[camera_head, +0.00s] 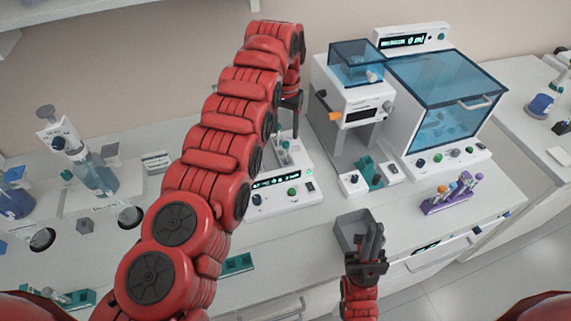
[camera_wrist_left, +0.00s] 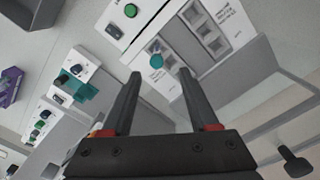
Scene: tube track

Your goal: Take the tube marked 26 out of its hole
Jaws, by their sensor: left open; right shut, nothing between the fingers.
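I cannot read a 26 on any tube. A purple rack (camera_head: 447,196) at the right of the bench holds several small tubes (camera_head: 465,180) with coloured caps; part of the rack shows at the left edge of the left wrist view (camera_wrist_left: 10,87). My left gripper (camera_head: 293,132) is open and points down over a white device (camera_head: 285,195) with slots and green buttons. In the left wrist view the open fingers (camera_wrist_left: 165,92) have nothing between them; the slotted block (camera_wrist_left: 208,28) lies beyond them. My right gripper (camera_head: 370,232) is shut and empty, near the grey bin.
A grey bin (camera_head: 350,222) stands at the front edge. A white machine with a blue lid (camera_head: 440,90) and a smaller one (camera_head: 352,100) stand at the back right. A teal holder (camera_head: 368,172) sits before them. Glassware (camera_head: 95,175) stands left.

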